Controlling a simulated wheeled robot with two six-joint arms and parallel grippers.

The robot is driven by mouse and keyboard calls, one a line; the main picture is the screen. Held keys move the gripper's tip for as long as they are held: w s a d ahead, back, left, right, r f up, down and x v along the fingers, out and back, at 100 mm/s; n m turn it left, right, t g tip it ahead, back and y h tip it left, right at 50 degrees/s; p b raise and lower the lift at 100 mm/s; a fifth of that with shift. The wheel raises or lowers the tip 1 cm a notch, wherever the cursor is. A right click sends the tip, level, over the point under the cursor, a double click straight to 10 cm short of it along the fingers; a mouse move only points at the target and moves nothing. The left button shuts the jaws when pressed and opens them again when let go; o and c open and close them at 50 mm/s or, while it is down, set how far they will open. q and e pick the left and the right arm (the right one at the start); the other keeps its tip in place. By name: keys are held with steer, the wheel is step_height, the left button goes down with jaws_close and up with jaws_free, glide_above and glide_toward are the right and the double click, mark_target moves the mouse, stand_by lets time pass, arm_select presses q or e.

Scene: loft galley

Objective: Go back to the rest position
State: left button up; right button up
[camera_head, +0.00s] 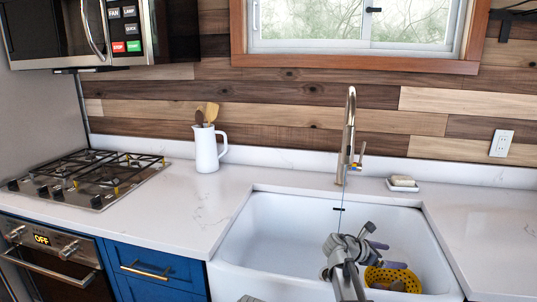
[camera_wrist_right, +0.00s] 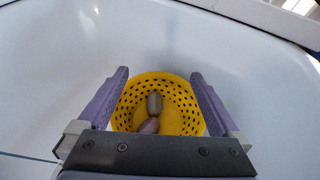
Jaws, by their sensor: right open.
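My right gripper (camera_head: 379,264) is inside the white sink in the head view, its purple fingers beside the yellow perforated colander (camera_head: 404,277). In the right wrist view the same gripper (camera_wrist_right: 160,76) is open, with its fingers spread to either side of the colander (camera_wrist_right: 184,100). Nothing is held between the fingers. A grey rounded item (camera_wrist_right: 155,103) and a mauve one (camera_wrist_right: 149,126) lie in the colander. I cannot tell whether the fingers touch the colander's rim.
The sink (camera_head: 270,240) has walls all round my right gripper. A tall faucet (camera_head: 348,140) stands behind, with a thin line hanging below it. A soap dish (camera_head: 403,184), a white utensil pitcher (camera_head: 207,150) and a gas hob (camera_head: 90,178) are on the counter (camera_head: 190,205).

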steer(key=shift+w+d+r+p, duration=0.25)
steer(key=shift+d+p, duration=0.25)
steer(key=shift+d, duration=0.25)
steer(key=shift+w+d+r+p, duration=0.1)
steer(key=shift+d+r+p, duration=0.3)
steer(key=shift+d, duration=0.35)
steer(key=shift+f, duration=0.15)
